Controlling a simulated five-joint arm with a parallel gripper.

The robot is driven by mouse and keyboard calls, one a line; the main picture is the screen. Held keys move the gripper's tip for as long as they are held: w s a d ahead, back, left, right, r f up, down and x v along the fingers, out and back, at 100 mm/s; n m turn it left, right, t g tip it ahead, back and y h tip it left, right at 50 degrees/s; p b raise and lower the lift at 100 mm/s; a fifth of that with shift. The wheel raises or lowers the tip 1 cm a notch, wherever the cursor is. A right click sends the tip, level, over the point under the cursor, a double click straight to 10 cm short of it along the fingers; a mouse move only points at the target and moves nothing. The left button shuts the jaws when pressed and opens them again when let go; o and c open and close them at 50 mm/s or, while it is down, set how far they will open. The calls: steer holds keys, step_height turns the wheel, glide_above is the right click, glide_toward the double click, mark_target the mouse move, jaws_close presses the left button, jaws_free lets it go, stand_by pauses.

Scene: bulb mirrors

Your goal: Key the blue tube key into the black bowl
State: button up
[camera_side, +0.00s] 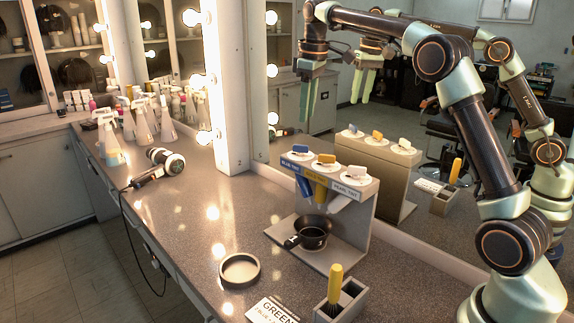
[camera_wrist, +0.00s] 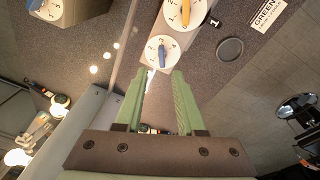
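The blue tube key (camera_side: 299,148) sits on a white dial at the left end of the grey dispenser stand (camera_side: 364,212). It also shows in the wrist view (camera_wrist: 162,53), just beyond my fingertips. A blue tube (camera_side: 303,187) hangs under the blue label. The black bowl (camera_side: 312,235) stands upright on the stand's base below the tubes, its handle toward the front left; it is hidden in the wrist view. My gripper (camera_side: 308,119) hangs above the blue key with its fingers down. In the wrist view my gripper (camera_wrist: 162,72) is open, with nothing between its fingers.
A yellow key (camera_side: 326,158) and a white key (camera_side: 357,168) share the stand. A round dark dish (camera_side: 239,270), a GREEN card (camera_side: 272,311) and a holder with a yellow-handled brush (camera_side: 335,285) lie in front. The lit mirror post (camera_side: 226,90) stands close behind left. A hair dryer (camera_side: 160,166) lies farther left.

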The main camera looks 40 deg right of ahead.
mark_target(301, 150)
steer(key=shift+w+d+f, duration=0.15)
steer(key=shift+d+f, duration=0.05)
steer(key=shift+f, duration=0.05)
steer(key=shift+w+a+f, duration=0.1)
steer(key=shift+w+f, duration=0.1)
steer(key=shift+f, duration=1)
steer(key=shift+w+a+f, duration=0.1)
steer(key=shift+w+f, duration=0.05)
steer(key=shift+f, duration=1.1)
steer(key=shift+w+a+f, duration=0.1)
steer(key=shift+w+f, duration=0.1)
steer(key=shift+f, duration=1)
steer(key=shift+f, duration=0.2)
steer(key=shift+d, duration=0.1)
jaws_close()
